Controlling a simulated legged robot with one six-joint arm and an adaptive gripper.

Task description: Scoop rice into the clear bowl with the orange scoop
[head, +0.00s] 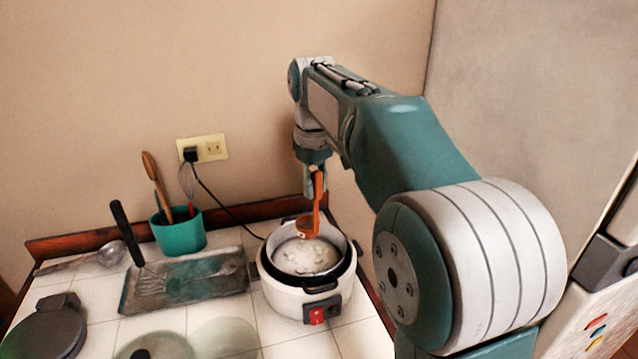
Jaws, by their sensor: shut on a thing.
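My gripper (315,184) points down above the rice cooker (293,300) and is shut on the handle of the orange scoop (318,205). The scoop hangs nearly upright, its bowl end low over the open pot. A small pale spot shows at the scoop's bowl; I cannot tell whether it is rice. White rice (305,256) lies in the dark-rimmed pot. A pale, see-through round thing (226,338) at the bottom edge looks like the clear bowl; it is faint and partly cut off, and its contents are unclear.
A round see-through lid-like thing (155,347) and a dark pan-like thing (45,328) are front left. A black cord (222,207) runs from the outlet.

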